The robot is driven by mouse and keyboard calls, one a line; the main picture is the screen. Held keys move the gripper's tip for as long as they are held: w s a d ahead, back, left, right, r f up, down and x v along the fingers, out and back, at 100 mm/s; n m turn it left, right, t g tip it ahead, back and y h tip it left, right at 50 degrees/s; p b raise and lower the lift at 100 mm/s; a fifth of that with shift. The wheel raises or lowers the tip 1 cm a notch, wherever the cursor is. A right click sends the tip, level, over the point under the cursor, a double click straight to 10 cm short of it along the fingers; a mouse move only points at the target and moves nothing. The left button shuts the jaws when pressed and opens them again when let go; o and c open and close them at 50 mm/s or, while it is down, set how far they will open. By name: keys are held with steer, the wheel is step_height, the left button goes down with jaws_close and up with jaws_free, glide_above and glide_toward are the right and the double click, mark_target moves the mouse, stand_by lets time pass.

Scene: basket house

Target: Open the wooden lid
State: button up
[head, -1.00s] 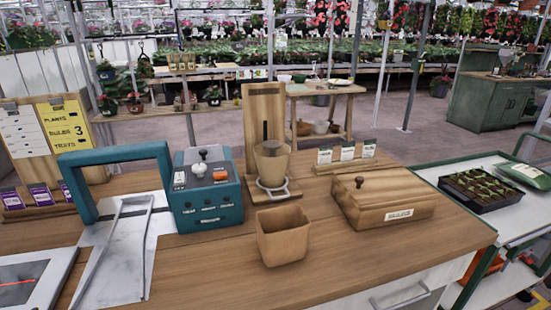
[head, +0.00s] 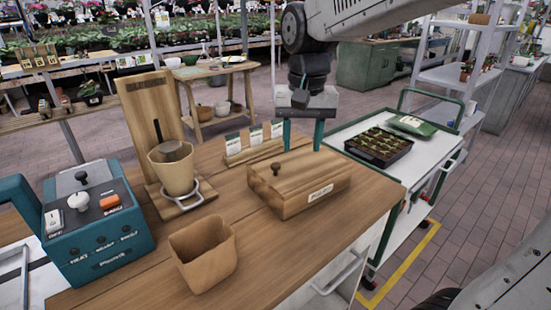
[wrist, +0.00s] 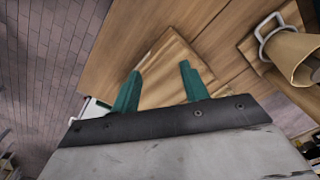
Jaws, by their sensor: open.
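The wooden lid (head: 305,173) lies closed on a low wooden box (head: 316,195) with a white label on its front. A dark round knob (head: 276,168) stands on the lid's left part. My gripper (head: 303,148) has two teal fingers, apart and empty, pointing down. In the head view they overlap the far right part of the lid; I cannot tell whether they touch it. In the wrist view my gripper (wrist: 160,68) has the lid (wrist: 168,75) showing between and beyond its fingers. I cannot make out the knob there.
A pot on a wooden stand (head: 172,170), an empty square pot (head: 203,252) and a teal control box (head: 97,230) stand left on the bench. Seed packets (head: 254,140) stand behind the lid. A cart with a seedling tray (head: 378,147) is at right.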

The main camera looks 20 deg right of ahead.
steer(key=m, duration=0.2)
glide_above(276, 164)
steer(key=f, duration=0.3)
steer(key=shift+s, duration=0.2)
steer(key=shift+w+a+f, duration=0.1)
steer(key=shift+w+f, duration=0.15)
step_height(276, 164, down, 8)
steer(key=shift+r, duration=0.25)
jaws_close()
